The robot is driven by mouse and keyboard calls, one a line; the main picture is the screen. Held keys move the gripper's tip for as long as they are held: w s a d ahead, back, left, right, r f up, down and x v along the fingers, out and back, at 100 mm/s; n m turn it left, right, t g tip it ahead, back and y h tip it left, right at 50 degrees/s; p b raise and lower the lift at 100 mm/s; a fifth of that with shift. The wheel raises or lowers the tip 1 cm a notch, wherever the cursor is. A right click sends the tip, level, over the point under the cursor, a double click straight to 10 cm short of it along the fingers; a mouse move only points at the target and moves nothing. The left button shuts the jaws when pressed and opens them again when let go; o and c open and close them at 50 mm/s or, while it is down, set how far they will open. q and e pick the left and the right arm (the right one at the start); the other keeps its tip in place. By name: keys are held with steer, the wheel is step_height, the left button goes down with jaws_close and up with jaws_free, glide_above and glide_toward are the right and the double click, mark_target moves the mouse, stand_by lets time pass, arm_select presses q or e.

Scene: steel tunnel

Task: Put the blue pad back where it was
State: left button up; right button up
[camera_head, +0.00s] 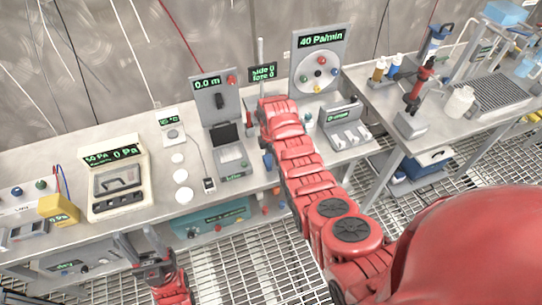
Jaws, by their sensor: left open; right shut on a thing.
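My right arm reaches across the middle to the bench. My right gripper (265,147) is mostly hidden by its own red wrist and is shut on a small dark blue piece (268,161), which looks like the blue pad; only a sliver shows, by the bench's front edge. I cannot tell whether it touches the bench. My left gripper (140,243) is open and empty at the lower left, in front of the bench. Three white round discs (181,176) lie in a row on the bench left of my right gripper.
The steel bench (150,150) holds a pressure gauge box (117,178), a yellow block (58,209), a 0.0 m panel (215,98), a dial panel (320,62) and a grey slotted block (345,128). A second bench with bottles stands right. The floor is open grating.

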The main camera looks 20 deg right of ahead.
steer(key=shift+f, duration=0.3)
steer(key=shift+f, duration=0.2)
steer(key=o, duration=1.1)
steer(key=shift+o, duration=0.2)
steer(key=shift+r, duration=0.1)
